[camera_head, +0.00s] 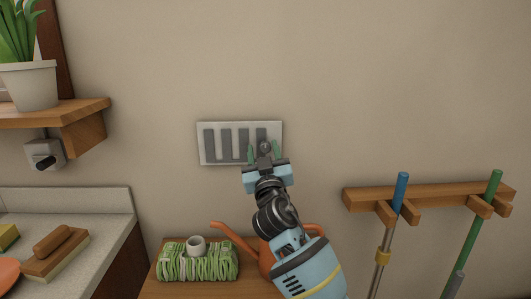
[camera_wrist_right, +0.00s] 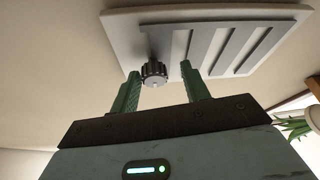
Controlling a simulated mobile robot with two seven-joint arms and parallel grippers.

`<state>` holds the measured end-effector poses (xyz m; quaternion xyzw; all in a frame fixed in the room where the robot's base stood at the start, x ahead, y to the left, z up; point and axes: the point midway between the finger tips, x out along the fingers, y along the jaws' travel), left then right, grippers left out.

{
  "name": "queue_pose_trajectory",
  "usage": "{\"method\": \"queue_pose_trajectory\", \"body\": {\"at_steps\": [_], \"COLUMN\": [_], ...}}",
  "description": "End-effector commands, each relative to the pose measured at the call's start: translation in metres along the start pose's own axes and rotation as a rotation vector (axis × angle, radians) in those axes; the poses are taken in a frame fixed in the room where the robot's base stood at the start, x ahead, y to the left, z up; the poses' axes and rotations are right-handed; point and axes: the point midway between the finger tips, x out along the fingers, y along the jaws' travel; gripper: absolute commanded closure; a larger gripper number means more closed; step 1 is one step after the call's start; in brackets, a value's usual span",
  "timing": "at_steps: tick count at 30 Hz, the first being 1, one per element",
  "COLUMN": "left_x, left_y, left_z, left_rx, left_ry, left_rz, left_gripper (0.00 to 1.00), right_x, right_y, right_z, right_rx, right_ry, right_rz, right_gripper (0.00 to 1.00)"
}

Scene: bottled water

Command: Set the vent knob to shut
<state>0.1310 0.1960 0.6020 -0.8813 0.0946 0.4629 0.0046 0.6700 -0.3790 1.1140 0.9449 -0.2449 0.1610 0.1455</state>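The vent (camera_head: 222,161) is a pale rectangular plate with grey upright slats on the wall; it also shows in the right wrist view (camera_wrist_right: 122,22). Its small dark ribbed knob (camera_head: 265,146) is at the plate's right end in the head view. In the right wrist view the knob (camera_wrist_right: 154,73) sits by the fingertips. My right gripper (camera_head: 264,152) is open, with one green finger on each side of the knob. In the wrist view (camera_wrist_right: 159,71) the left finger is close to the knob and a gap shows at the right finger. I cannot tell whether they touch. My left gripper is not in view.
Below the vent, a wooden surface (camera_head: 185,289) holds a green-and-white bundle (camera_head: 198,266), a small white cup-like item (camera_head: 196,246) and an orange watering can (camera_head: 235,235). A wooden rack (camera_head: 360,198) with two long handles is at right. A shelf (camera_head: 85,108) and counter (camera_head: 100,232) are at left.

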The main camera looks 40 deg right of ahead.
Motion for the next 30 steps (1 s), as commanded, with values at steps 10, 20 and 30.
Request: {"method": "queue_pose_trajectory", "body": {"at_steps": [10,20,30], "left_x": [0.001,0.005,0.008], "left_y": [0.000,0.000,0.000], "left_z": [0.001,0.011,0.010], "left_rx": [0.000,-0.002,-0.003], "left_ry": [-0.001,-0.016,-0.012], "left_rz": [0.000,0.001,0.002], "left_gripper": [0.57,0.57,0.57], "right_x": [-0.003,-0.048,-0.077], "right_y": [0.001,0.000,0.000], "right_z": [0.001,0.002,0.001], "right_rx": [0.000,0.001,0.000], "right_ry": [-0.001,-0.002,-0.001], "right_rz": [0.002,0.000,0.002], "right_gripper": [0.53,0.53,0.53]}}
